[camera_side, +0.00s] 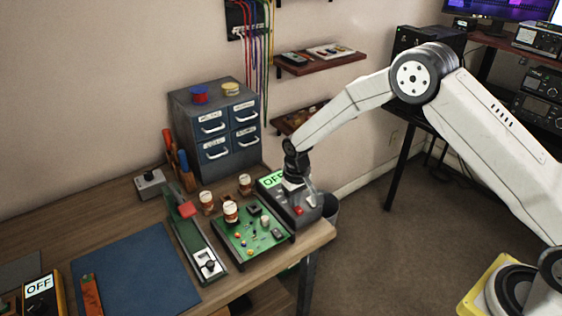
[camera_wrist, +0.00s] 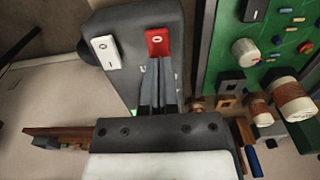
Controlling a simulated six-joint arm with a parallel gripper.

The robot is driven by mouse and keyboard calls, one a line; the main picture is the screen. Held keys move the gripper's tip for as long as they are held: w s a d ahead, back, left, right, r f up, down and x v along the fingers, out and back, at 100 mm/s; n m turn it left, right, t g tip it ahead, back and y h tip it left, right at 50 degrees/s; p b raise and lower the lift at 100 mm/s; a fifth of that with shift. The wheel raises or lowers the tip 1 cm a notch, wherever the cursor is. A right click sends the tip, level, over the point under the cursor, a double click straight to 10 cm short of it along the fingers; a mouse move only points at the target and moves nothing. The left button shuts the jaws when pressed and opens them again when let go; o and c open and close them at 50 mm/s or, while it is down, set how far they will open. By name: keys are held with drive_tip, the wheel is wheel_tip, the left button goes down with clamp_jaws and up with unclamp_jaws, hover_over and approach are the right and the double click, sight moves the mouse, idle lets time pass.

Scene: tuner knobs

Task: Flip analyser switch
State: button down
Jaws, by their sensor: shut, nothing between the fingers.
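The analyser (camera_side: 300,216) is a dark grey box at the right end of the bench, with a green display (camera_side: 271,180) that reads OFF. In the wrist view its face (camera_wrist: 130,85) carries a white rocker switch (camera_wrist: 105,52) on the left and a red switch (camera_wrist: 158,42) marked O on the right. The red switch also shows at the box's front in the side view (camera_side: 298,211). My gripper (camera_wrist: 158,64) is shut and empty, its fingertips right at the lower edge of the red switch; I cannot tell whether they touch it. In the side view my wrist hides part of the box.
A green circuit board (camera_side: 253,236) with knobs and parts lies left of the analyser, with several orange-and-white jars (camera_side: 231,212) near it. A long slider unit (camera_side: 196,240), a blue mat (camera_side: 135,275) and a drawer cabinet (camera_side: 215,125) stand farther left. The bench's right edge is close.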

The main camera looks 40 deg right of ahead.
drive_tip(key=shift+f, duration=0.25)
drive_tip(key=shift+r, duration=3.55)
drive_tip(key=shift+s+r, duration=0.1)
drive_tip(key=shift+s+d+r, duration=0.15)
drive_tip(key=s+d+r+t, duration=0.1)
drive_tip(key=s+d+r, duration=0.1)
drive_tip(key=s, duration=0.5)
drive_tip(key=s+d+r, duration=0.2)
drive_tip(key=s+r, duration=0.1)
drive_tip(key=s, duration=0.5)
drive_tip(key=s+d+r+t, duration=0.1)
drive_tip(key=s+d+r, duration=0.1)
drive_tip(key=s, duration=0.6)
drive_tip(key=shift+d+r+t, duration=0.15)
drive_tip(key=shift+d+t, duration=0.15)
